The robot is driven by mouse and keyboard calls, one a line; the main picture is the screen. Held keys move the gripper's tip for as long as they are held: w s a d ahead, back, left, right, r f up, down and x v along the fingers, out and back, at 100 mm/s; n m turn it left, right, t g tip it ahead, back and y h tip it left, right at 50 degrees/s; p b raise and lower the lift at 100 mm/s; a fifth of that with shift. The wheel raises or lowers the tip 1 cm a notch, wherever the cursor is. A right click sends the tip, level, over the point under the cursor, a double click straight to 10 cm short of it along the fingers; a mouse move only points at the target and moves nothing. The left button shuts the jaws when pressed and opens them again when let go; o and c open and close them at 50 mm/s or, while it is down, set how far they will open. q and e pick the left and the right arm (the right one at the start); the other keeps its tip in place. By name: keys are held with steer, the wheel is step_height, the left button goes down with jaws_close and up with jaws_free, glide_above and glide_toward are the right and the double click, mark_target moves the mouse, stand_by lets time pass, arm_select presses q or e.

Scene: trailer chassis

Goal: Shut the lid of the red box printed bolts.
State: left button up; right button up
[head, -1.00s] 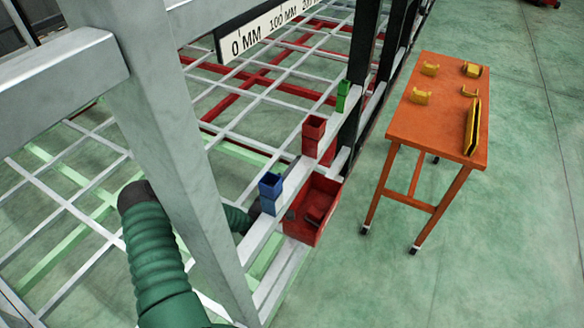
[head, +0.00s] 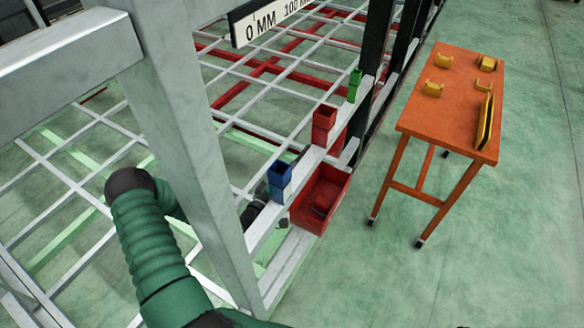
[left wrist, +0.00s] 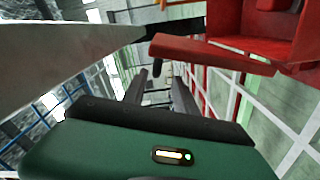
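The red box (head: 334,208) sits low beside the frame's rail in the head view, its top open and a dark red piece visible inside. Its print is not readable. In the left wrist view the red box (left wrist: 268,22) is at top right, with a flat red panel (left wrist: 205,52), apparently its lid, sticking out from it. My left gripper (head: 262,208) is just left of the box, partly hidden by the post and blue bin. In the left wrist view its two dark fingers (left wrist: 161,90) stand apart with nothing between them. My right gripper is not in view.
A grey post (head: 190,150) stands in front of my left arm. Blue (head: 279,182), red (head: 323,125) and green (head: 354,85) bins line the rail above the box. An orange table (head: 450,105) with yellow parts stands right. Floor between is clear.

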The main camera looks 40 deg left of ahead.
arm_select(q)
steer(key=shift+a, duration=0.1)
steer(key=shift+c, duration=0.9)
steer(key=shift+t+h, duration=0.3)
steer(key=shift+h, duration=0.4)
steer(key=a, duration=0.1)
steer(key=a+r, duration=0.1)
steer(key=s+a, duration=0.1)
steer(key=a, duration=0.1)
steer(key=shift+r, duration=0.3)
steer(key=c, duration=0.5)
steer(key=s+a+h, duration=0.2)
steer(key=a, duration=0.1)
steer(key=s+a+g, duration=0.1)
steer(key=shift+s+a+f+h, duration=0.1)
steer(key=shift+a+f+h, duration=0.05)
steer(key=shift+a+h, duration=0.2)
jaws_close()
steer(key=w+d, duration=0.5)
steer(key=w, duration=0.5)
steer(key=shift+d+f, duration=0.35)
steer(key=shift+f, duration=0.05)
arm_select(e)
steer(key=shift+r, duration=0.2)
arm_select(q)
steer(key=shift+w, duration=0.1)
